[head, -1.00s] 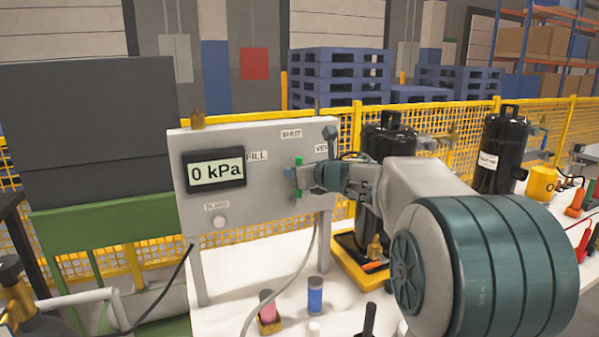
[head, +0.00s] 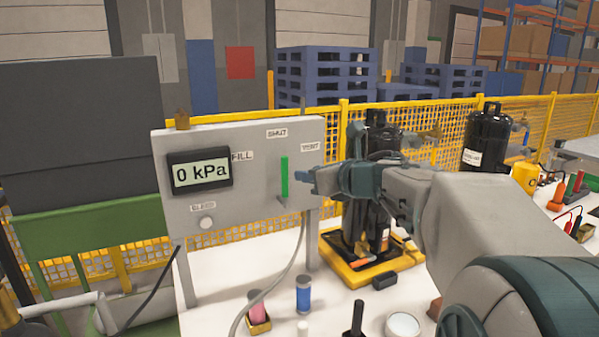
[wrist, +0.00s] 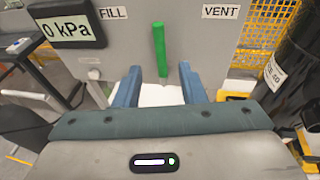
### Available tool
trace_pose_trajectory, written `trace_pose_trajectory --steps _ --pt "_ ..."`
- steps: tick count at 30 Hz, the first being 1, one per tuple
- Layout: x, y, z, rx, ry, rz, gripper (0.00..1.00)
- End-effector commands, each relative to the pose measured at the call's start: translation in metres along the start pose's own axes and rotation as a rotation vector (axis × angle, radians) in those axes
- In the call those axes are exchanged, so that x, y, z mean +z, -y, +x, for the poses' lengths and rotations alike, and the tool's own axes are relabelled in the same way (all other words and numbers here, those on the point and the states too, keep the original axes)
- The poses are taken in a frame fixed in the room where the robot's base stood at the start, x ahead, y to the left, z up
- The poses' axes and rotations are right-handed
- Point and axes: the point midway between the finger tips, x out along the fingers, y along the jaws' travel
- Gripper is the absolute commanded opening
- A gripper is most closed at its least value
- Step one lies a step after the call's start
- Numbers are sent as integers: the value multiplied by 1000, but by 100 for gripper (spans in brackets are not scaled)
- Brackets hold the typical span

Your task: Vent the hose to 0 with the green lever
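The green lever (head: 284,177) stands upright on the grey panel (head: 255,150), below the SHUT label (head: 277,133). In the wrist view the lever (wrist: 160,48) is between the FILL label (wrist: 113,13) and the VENT label (wrist: 220,11). The display (head: 200,171) reads 0 kPa. My gripper (head: 304,181) is just right of the lever in the head view. In the wrist view my gripper (wrist: 160,82) has its two blue fingers apart with nothing between them, and the lever lies beyond their tips. The hose (head: 291,270) hangs below the panel.
A white BLEED button (head: 207,223) sits low on the panel. A black compressor (head: 375,225) stands on a yellow tray (head: 345,275) behind my arm. A blue cylinder (head: 304,294) and a pink one (head: 257,305) stand on the white table in front.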

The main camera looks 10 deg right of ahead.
Motion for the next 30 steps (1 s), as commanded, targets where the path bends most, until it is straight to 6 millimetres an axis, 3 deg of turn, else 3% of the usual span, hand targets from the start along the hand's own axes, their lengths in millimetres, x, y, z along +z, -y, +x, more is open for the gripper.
trace_pose_trajectory --steps 6,20,23,27,30 --pt "0 0 -22 0 0 -1 37" --pt "4 0 -26 -18 11 43 37" --pt "16 4 -29 -80 49 190 37" --pt "29 16 -40 -232 140 589 37" --pt "24 23 -53 -352 206 927 37"
